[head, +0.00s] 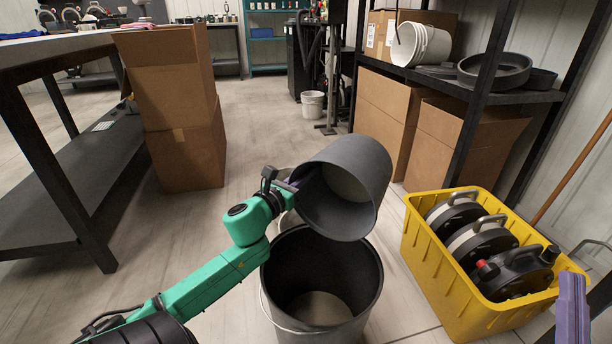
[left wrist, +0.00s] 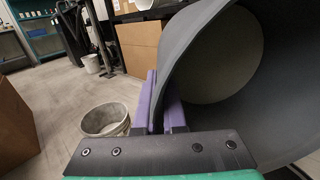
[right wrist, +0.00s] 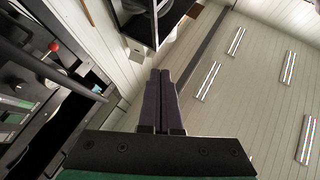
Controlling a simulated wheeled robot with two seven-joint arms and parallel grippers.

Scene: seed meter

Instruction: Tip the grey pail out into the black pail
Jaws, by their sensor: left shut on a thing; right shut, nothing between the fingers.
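The grey pail (head: 345,180) is held tilted far over on its side in the head view, above the black pail (head: 320,265), with its mouth facing left and down. My left gripper (head: 292,184) is shut on its rim; in the left wrist view the purple fingers (left wrist: 160,105) pinch the wall of the grey pail (left wrist: 205,60). A pale surface shows deep inside it; I cannot tell whether it is the bottom or contents. The black pail stands upright on the floor, with a paler patch at its bottom. My right gripper (head: 572,308) is shut and empty at the far right.
A yellow crate (head: 425,255) with several round black-and-white units stands right of the black pail. A pale pail (left wrist: 104,121) stands on the floor behind. Cardboard boxes (head: 180,110) and a dark bench (head: 70,180) are at left, a shelf (head: 480,92) at right.

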